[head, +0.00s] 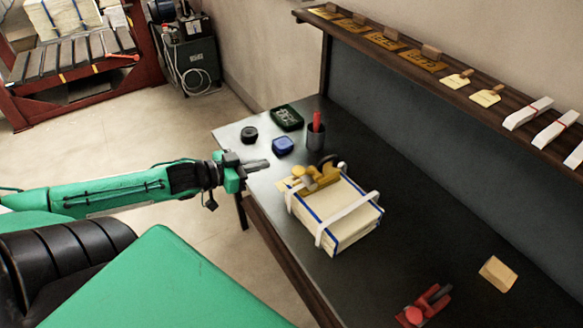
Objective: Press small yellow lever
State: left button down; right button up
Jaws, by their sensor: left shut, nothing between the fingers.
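The lever itself is too small to make out clearly. My left gripper (262,165) is shut and empty. It appears over the table's left edge, to the left of the yellow tool and apart from it. My right gripper is not in view.
Near the far left table corner are a blue dish (283,145), a black round item (249,133), a dark green tray (287,118) and a grey cup (316,137) with something red. A red tool (425,305) and tan block (497,273) lie nearer. A wooden shelf (455,85) runs behind.

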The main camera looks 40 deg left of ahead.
pick_arm(q)
jog(key=w+d+f+p, duration=0.2)
jog(key=w+d+f, duration=0.2)
jog(key=w+f, duration=0.2)
jog(key=shift+w+f+p, duration=0.25)
jog(key=shift+w+p, duration=0.05)
jog(key=shift+w, duration=1.1)
dwell(0.4)
jog(key=shift+s+a+f+t+b, duration=0.2)
jog(key=shift+f+t+b, duration=0.2)
jog(key=shift+b, duration=0.25)
